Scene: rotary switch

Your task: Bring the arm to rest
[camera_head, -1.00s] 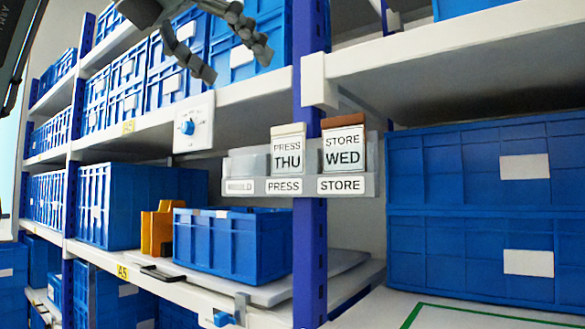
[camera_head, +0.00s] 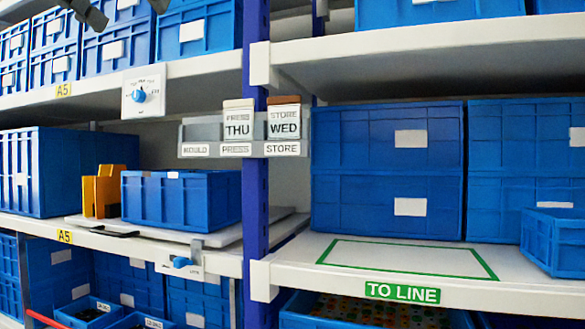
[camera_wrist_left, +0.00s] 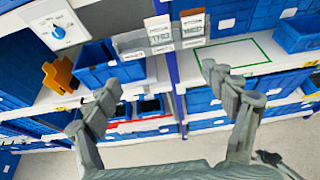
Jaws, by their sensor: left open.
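The rotary switch is a white plate with a blue knob (camera_head: 139,96), fixed to the upper shelf edge at left in the head view. It also shows at the upper left of the left wrist view (camera_wrist_left: 58,32). My left gripper (camera_head: 125,11) is mostly cut off by the top edge of the head view, with only dark fingertips showing. In the left wrist view the gripper (camera_wrist_left: 160,76) has its two grey fingers wide apart, with nothing between them. It is apart from the switch. My right gripper is not in view.
A card rack (camera_head: 220,132) holds THU and WED cards on the blue post (camera_head: 256,220). A blue bin (camera_head: 181,199) and a yellow-orange piece (camera_head: 101,191) stand on the left shelf. A second blue knob (camera_head: 181,262) is below. The green-outlined shelf area (camera_head: 400,257) is clear.

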